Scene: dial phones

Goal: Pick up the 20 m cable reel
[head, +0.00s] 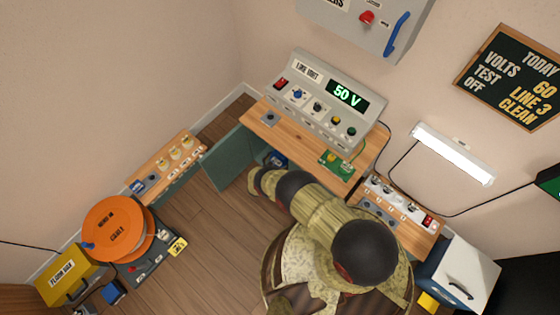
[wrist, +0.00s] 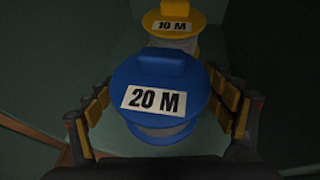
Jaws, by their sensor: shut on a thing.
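The 20 m cable reel (wrist: 158,75) is blue with a white "20 M" label. It stands upright in the middle of the wrist view. My gripper (wrist: 163,103) has its padded fingers on the left and right sides of this reel and is shut on it. A yellow reel (wrist: 172,20) labelled "10 M" stands just behind it. In the head view a small blue shape (head: 275,158) shows in the dark space under the wooden bench, beside an open green door (head: 229,158). My arm hides most of that space and my gripper there.
The wooden bench (head: 262,132) carries a grey instrument reading "50 V" and a green board (head: 337,163). An orange reel (head: 112,228) and a yellow case (head: 70,276) stand at the lower left. Green walls close in around the reels. The floor (head: 205,235) left of my arm is clear.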

